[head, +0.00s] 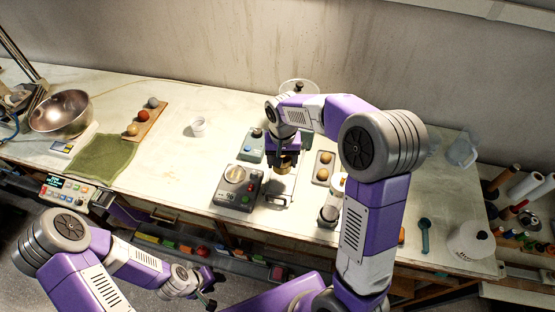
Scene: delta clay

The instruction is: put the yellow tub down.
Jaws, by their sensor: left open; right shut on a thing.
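The yellow tub (283,168) shows as a small golden piece at the tip of my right gripper (284,158), partly hidden by the fingers. My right gripper points down over the bench and is shut on the tub. A pale, flat device (279,198) lies just below the tub in the picture; I cannot tell whether the tub touches it. My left gripper (210,290) is low in front of the bench, open and apart from the tub.
A grey device with a dial (236,185) stands close left of the tub. A board with round balls (322,168) is close right. A white cup (198,127), green cloth (104,156) and metal bowl (62,113) are further left. The bench between cup and dial device is clear.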

